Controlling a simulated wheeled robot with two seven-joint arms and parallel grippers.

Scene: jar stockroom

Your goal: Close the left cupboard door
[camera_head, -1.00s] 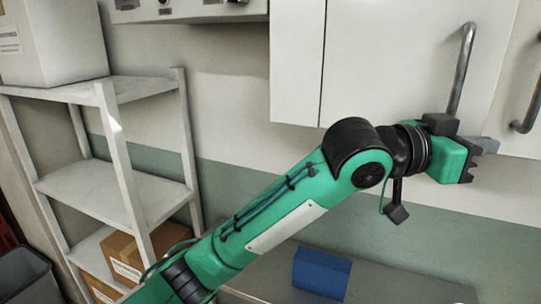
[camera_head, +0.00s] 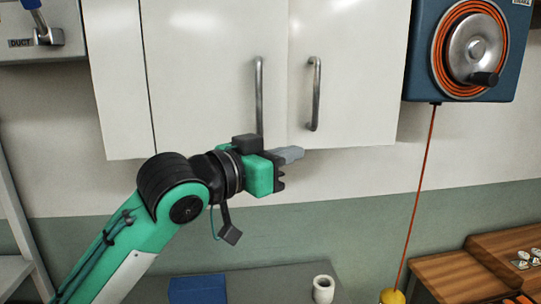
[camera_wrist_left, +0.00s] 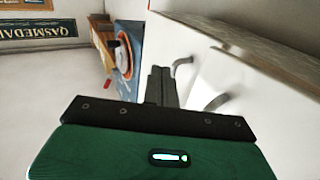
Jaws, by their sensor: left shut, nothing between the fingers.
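The left cupboard door (camera_head: 205,75) is a white panel with a vertical grey bar handle (camera_head: 259,95) near its right edge. In the head view it looks flush or nearly flush with the right door (camera_head: 370,75); I cannot tell whether a small gap is left. My left gripper (camera_head: 290,154) is shut and empty, at the lower edge of the doors, just below and right of the left handle. The wrist view shows the shut fingers (camera_wrist_left: 162,86) beside the white doors and both handles. My right gripper is out of view.
A blue hose reel (camera_head: 470,50) hangs right of the cupboard, its red cord running down to a yellow ball (camera_head: 392,296). Below are a grey counter with a blue box (camera_head: 197,289) and a white cup (camera_head: 323,289), and a wooden box (camera_head: 500,265) at right.

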